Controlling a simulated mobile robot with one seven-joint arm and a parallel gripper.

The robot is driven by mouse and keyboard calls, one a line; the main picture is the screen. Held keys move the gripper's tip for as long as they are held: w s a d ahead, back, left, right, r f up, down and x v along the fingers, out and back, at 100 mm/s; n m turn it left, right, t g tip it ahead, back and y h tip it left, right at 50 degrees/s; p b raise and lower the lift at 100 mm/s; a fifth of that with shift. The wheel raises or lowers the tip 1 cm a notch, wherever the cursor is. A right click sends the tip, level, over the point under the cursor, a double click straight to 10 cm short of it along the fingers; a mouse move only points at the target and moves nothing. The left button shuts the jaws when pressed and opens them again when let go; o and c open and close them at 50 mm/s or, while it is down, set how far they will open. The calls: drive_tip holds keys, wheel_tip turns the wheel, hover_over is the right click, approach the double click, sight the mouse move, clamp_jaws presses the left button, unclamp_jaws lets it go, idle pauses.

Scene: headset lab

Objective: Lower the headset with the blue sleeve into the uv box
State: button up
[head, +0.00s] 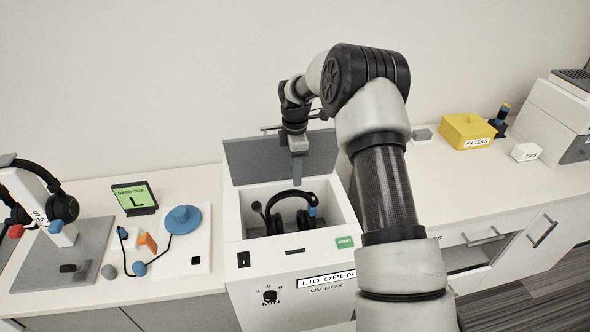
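The uv box (232,222) stands at the counter front with its lid raised at the back; its label reads "LID OPEN". A black headset (289,195) with a blue sleeve (312,200) on its right side is inside the box opening, band upward. Its lower part is partly hidden by the front wall. My gripper (297,181) points down over the opening, its tip at or just above the top of the band. Whether the fingers touch or grip the band cannot be told at this size.
Left of the box are a white board with a blue disc (183,219) and cord, a "BAND SIZE L" sign (134,197), and another headset (63,207) on a stand. At right are a yellow FILTERS box (467,128) and a white TIPS box (525,152). My arm covers the counter right of the box.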

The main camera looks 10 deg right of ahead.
wheel_tip(320, 180, up, 17)
drive_tip(key=p, duration=0.6)
drive_tip(key=shift+r, duration=0.2)
drive_tip(key=s+r+m+t, duration=0.2)
drive_tip(key=s+r+m, duration=0.5)
drive_tip(key=s+r, duration=0.85)
drive_tip(key=s+m+t, duration=0.3)
drive_tip(key=s+m, duration=0.8)
drive_tip(key=s, duration=1)
drive_tip(key=shift+s+t, duration=0.25)
drive_tip(key=shift+t, duration=0.05)
